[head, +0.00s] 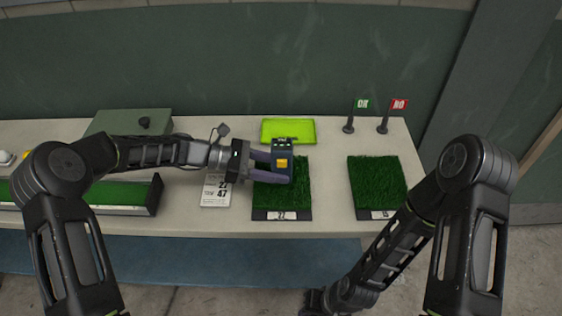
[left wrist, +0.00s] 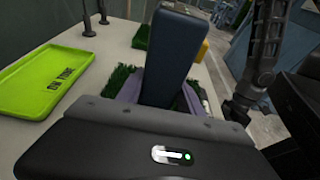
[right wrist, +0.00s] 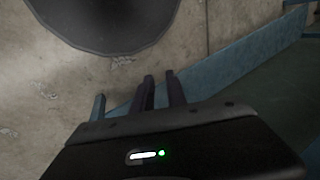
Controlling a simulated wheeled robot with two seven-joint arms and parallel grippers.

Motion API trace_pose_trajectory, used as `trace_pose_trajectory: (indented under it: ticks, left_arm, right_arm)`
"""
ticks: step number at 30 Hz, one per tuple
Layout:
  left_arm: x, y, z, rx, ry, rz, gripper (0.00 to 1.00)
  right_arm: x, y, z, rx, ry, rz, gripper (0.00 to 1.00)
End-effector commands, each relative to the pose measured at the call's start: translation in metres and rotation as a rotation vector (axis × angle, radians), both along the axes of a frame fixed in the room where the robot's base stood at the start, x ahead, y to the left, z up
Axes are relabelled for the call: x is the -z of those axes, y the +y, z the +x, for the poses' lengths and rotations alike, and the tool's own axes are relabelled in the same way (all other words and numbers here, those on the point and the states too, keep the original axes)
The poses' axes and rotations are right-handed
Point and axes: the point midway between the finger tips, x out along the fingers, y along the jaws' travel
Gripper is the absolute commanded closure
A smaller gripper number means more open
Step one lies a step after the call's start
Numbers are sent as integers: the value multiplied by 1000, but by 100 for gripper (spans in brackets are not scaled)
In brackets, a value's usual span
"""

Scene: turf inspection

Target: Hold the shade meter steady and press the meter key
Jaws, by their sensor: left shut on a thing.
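The shade meter (head: 275,172) is a dark blue box with a yellow key (head: 282,163) on its face. My left gripper (head: 272,166) is shut on it, one finger on each side, over the turf sample marked 27 (head: 298,193). In the left wrist view the meter (left wrist: 169,58) stands between the fingers, with a yellow part (left wrist: 203,48) past its right edge. I cannot tell whether its base touches the turf. My right gripper (head: 316,301) is low in front of the table, away from the meter. Its fingers (right wrist: 161,92) show close together, with nothing seen between them.
A second turf sample (head: 377,184) lies to the right. A lime tray (head: 288,131) lies behind the meter. OK (head: 362,104) and NO (head: 399,104) flags stand at the back right. A number card (head: 215,192) lies under my left arm. The table's front edge (head: 330,229) is clear.

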Motion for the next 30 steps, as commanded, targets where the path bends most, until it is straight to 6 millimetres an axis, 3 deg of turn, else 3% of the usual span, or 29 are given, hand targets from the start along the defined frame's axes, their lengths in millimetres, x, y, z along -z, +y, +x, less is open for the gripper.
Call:
trace_pose_trajectory:
  ticks: [6,30]
  left_arm:
    - [0,0,0,-1,0,0,79]
    - [0,0,0,-1,0,0,79]
  right_arm:
    - [0,0,0,0,0,0,100]
    - [0,0,0,0,0,0,100]
